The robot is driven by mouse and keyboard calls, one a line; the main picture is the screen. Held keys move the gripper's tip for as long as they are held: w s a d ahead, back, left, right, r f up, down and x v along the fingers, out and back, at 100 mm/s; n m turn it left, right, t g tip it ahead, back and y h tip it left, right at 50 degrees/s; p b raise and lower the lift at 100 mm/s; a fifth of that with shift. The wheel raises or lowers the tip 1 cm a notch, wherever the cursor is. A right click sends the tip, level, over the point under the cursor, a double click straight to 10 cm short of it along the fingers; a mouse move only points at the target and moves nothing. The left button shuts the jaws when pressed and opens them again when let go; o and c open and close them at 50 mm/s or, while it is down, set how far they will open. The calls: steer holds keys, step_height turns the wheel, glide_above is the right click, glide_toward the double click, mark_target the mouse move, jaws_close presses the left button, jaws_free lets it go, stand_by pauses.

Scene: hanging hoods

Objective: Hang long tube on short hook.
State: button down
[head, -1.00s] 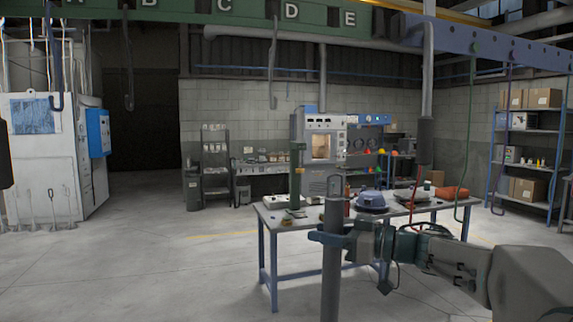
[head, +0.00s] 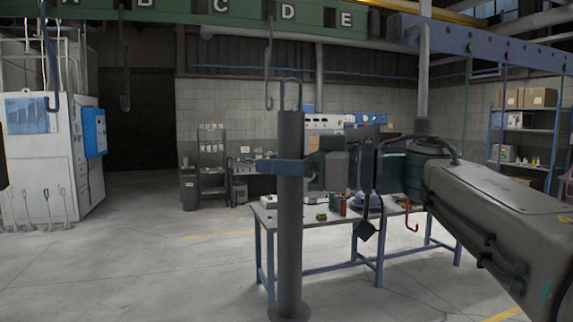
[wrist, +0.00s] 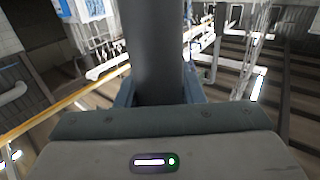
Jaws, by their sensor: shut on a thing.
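The long tube (head: 290,225) is a dark grey upright cylinder with a wide foot and a wire loop (head: 290,82) on top. My gripper (head: 281,167) is shut around its upper part, and the tube hangs upright in front of the table. In the wrist view the tube (wrist: 153,50) stands between the fingers. Dark hooks hang from the green lettered rail: one below D (head: 268,70), one below B (head: 125,75) and one at far left (head: 50,75). The loop appears just right of the D hook's lower end, apart from it. I cannot tell which hook is the short one.
A work table (head: 325,277) with tools stands behind the tube. A blue rail (head: 480,38) with thin coloured hooks runs at upper right. A white cabinet (head: 35,165) stands at left. The floor at centre left is clear.

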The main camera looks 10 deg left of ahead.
steer(key=w+a, duration=0.3)
steer(key=w, duration=0.3)
steer(key=shift+a+p, duration=0.35)
steer(key=shift+p, duration=0.1)
steer(key=shift+w+a+f+p, duration=0.1)
steer(key=shift+w+f+p, duration=0.05)
steer(key=shift+w+p, duration=0.4)
stand_by(0.4)
steer(key=shift+p, duration=0.3)
steer(key=shift+w+a+p, duration=0.6)
steer(key=shift+w+p, duration=0.25)
steer(key=shift+p, duration=0.1)
steer(key=shift+w+a+p, duration=0.1)
steer(key=shift+w+p, duration=0.05)
steer(key=shift+p, duration=0.15)
